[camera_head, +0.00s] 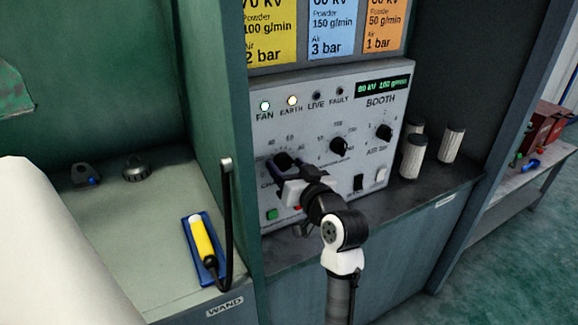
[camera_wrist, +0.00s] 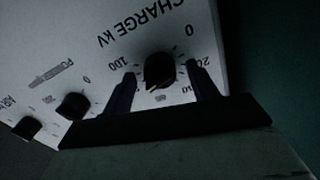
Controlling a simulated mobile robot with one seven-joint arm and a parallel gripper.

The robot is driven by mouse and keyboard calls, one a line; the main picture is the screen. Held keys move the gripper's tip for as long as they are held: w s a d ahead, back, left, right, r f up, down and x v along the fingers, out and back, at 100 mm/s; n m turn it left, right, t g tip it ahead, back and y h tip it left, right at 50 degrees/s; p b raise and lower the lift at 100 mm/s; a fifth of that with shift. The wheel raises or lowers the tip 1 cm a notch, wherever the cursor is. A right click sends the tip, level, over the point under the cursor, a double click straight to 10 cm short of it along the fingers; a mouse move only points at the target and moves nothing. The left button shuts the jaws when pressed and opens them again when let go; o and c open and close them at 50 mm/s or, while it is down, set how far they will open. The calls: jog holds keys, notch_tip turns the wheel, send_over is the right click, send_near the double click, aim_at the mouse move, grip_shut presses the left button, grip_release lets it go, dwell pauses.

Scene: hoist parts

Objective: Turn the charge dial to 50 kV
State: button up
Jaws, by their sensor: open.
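The charge dial is a dark round knob on the control panel. In the wrist view the charge dial (camera_wrist: 160,68) sits under upside-down "CHARGE kV" lettering, and its pale pointer mark points down and slightly left. The 0, 20 and 100 marks can be read; lower marks are partly hidden. My gripper (camera_wrist: 161,76) is open, with one dark finger on each side of the dial; contact cannot be told. In the head view my gripper (camera_head: 286,169) covers most of the dial. The green display (camera_head: 382,89) shows a kV figure and about 160 g/min; the first digit is unclear.
The powder dial (camera_head: 339,146) and air dial (camera_head: 384,132) are right of the charge dial. A black switch (camera_head: 358,182) sits below them. White cylinders (camera_head: 413,157) stand right of the panel (camera_head: 320,120). A yellow-handled wand (camera_head: 202,238) lies on the left bench, beside a black upright hose.

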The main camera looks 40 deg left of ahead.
jog(key=c, duration=1)
jog(key=shift+f+b, duration=0.1)
jog(key=shift+b, duration=0.35)
jog(key=n+b, duration=0.3)
jog(key=shift+f, duration=0.15)
jog(key=n+b, duration=0.3)
jog(key=shift+n, duration=0.4)
jog(key=n+b, duration=0.4)
jog(key=shift+n+b, duration=1.2)
jog(key=shift+n, duration=0.4)
jog(key=shift+r, duration=0.2)
